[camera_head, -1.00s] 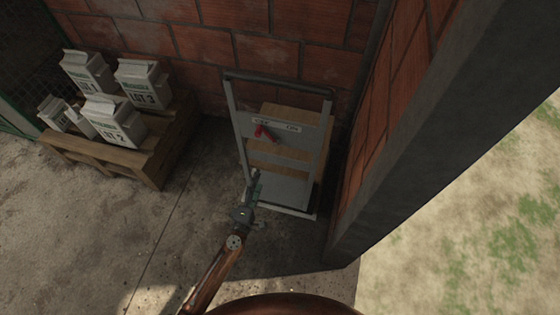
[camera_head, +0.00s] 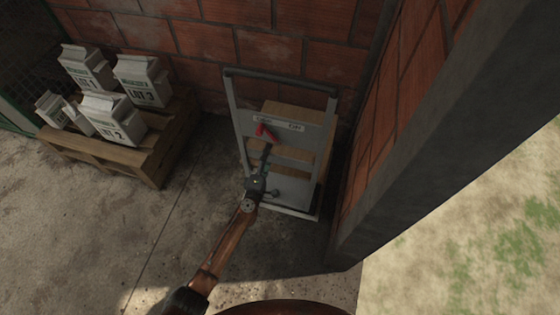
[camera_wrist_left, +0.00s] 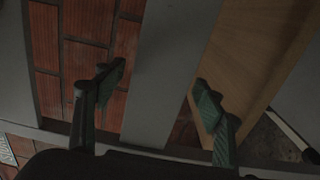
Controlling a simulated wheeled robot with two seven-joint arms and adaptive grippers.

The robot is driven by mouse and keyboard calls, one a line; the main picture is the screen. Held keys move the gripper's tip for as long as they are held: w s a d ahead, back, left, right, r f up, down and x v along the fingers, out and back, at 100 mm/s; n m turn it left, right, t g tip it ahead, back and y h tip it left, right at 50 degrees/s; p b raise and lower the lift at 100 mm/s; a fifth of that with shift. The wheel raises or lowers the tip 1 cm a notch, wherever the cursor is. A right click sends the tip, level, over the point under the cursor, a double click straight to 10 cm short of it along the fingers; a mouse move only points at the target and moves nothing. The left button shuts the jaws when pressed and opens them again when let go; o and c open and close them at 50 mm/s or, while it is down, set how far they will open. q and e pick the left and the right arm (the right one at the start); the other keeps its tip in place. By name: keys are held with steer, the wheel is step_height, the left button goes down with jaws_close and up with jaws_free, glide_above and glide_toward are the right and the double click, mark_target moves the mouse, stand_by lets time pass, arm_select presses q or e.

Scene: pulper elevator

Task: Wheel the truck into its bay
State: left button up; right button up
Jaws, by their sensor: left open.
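A grey upright frame (camera_head: 237,115), which I take to be the truck, stands in the corner by the brick wall. It has a top bar, cross plates and a low base plate. A red lever (camera_head: 264,132) sits by a white label strip on its upper plate. My left gripper (camera_head: 267,152) is in front of the frame, just below the lever, and hides part of the plates. In the left wrist view, the open fingers (camera_wrist_left: 160,88) are apart, with a grey bar (camera_wrist_left: 165,75) showing between them; contact cannot be told. My right gripper is not in view.
A tan box-like panel (camera_head: 285,108) shows behind the frame. A brick wall (camera_head: 230,45) and a dark grey pillar (camera_head: 450,115) close the corner. At left a wooden pallet (camera_head: 150,165) bears several white sacks (camera_head: 88,68). The concrete floor (camera_head: 70,230) in front is clear.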

arm_select(q)
steer(key=shift+c, duration=0.7)
steer(key=shift+f, duration=0.1)
jaws_close()
